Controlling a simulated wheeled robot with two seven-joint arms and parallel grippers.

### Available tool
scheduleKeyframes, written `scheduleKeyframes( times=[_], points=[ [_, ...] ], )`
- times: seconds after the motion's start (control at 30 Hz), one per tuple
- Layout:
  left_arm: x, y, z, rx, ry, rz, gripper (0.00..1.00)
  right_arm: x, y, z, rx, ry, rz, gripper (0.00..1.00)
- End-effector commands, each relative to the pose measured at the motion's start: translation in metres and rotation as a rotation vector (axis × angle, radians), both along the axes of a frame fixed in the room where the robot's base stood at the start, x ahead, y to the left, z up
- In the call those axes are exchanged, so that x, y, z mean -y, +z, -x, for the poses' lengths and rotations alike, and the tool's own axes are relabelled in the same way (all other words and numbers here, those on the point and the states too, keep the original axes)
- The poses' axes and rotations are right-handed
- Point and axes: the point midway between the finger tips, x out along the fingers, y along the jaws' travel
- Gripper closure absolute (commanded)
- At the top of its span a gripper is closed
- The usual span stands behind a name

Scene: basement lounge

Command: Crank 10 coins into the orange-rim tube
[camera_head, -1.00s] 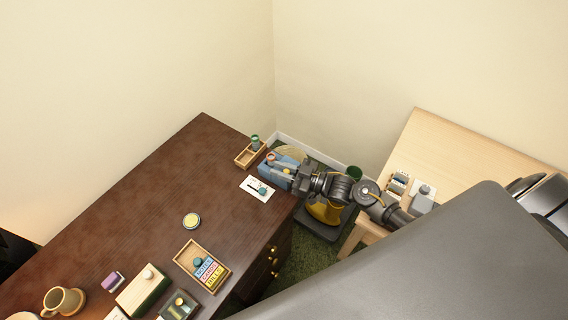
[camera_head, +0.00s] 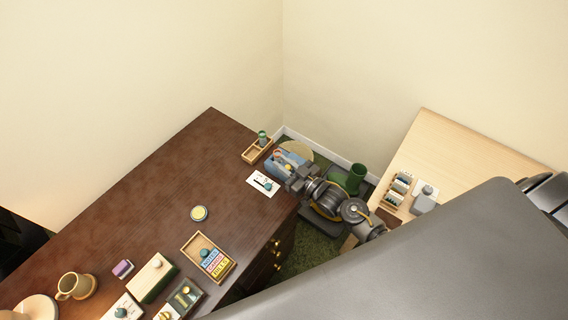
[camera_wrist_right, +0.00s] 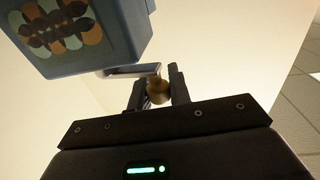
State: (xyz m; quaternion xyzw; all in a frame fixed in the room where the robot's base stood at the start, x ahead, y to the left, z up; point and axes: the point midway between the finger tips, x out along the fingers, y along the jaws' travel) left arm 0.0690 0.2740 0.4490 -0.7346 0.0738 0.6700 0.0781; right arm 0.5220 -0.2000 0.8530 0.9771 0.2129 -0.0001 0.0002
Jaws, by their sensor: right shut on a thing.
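A blue coin machine (camera_head: 291,156) stands at the far right corner of the dark desk. My right gripper (camera_head: 290,182) is at its near right side. In the right wrist view, the machine's underside or side (camera_wrist_right: 90,55) shows a pattern of orange, white and dark ovals. A metal crank arm (camera_wrist_right: 128,71) runs from it to a round brass-coloured knob (camera_wrist_right: 158,92). The right gripper's fingers (camera_wrist_right: 157,88) are shut on this knob. My left gripper is not in view.
A wooden tray (camera_head: 250,158) with a green cylinder (camera_head: 262,137) stands beside the machine. A white card (camera_head: 262,184) lies in front. Boxes and a mug (camera_head: 76,286) fill the desk's near part. A light wood table (camera_head: 455,150) is at right.

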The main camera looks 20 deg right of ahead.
Motion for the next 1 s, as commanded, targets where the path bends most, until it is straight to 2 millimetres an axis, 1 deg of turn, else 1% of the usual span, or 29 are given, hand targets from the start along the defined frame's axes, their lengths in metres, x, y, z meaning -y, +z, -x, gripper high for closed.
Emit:
scheduleKeyframes(
  times=[0.1,0.13,0.27,0.53,0.67,0.77,1.0],
  points=[
    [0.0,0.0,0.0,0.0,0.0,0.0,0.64,0.0,0.001,0.0,0.002,0.0,-0.001,1.0],
    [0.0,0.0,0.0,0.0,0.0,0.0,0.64,0.0,0.001,0.0,0.002,0.0,-0.001,0.77],
    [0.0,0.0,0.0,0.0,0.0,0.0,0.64,0.0,0.001,0.0,0.002,0.0,-0.001,0.6],
    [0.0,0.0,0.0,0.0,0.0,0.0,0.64,0.0,0.0,0.0,0.001,0.001,0.0,0.59],
    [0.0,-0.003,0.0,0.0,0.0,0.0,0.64,0.004,-0.001,0.008,0.0,0.001,0.0,0.59],
    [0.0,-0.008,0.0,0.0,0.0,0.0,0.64,0.01,-0.003,0.022,-0.001,0.0,0.0,0.59],
    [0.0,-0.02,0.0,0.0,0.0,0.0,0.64,0.031,-0.003,0.066,0.0,0.001,0.001,0.59]
  ],
)
